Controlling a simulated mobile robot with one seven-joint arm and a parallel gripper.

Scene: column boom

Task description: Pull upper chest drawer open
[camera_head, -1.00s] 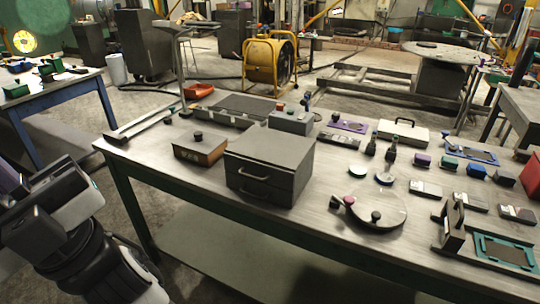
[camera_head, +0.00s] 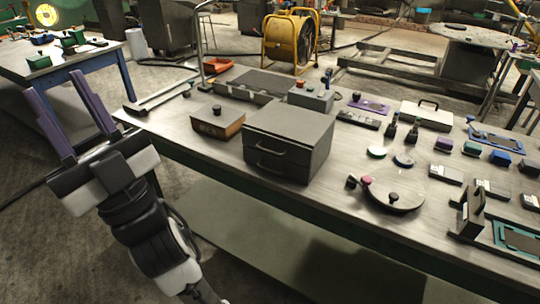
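The grey chest (camera_head: 289,137) stands on the workbench near its front edge. Its front has two drawers with a curved handle each: the upper drawer handle (camera_head: 271,149) and the lower drawer handle (camera_head: 264,169). Both drawers look shut. My gripper (camera_head: 69,110) is at the left of the view, left of the bench and well apart from the chest. Its two purple fingers point up and stand wide apart, with nothing between them.
The workbench (camera_head: 202,161) carries a brown box (camera_head: 217,124) left of the chest and a round plate (camera_head: 395,190) right of it. A grey box with buttons (camera_head: 311,97) stands behind. A blue-framed table (camera_head: 57,68) is at the back left. Floor in front of the bench is clear.

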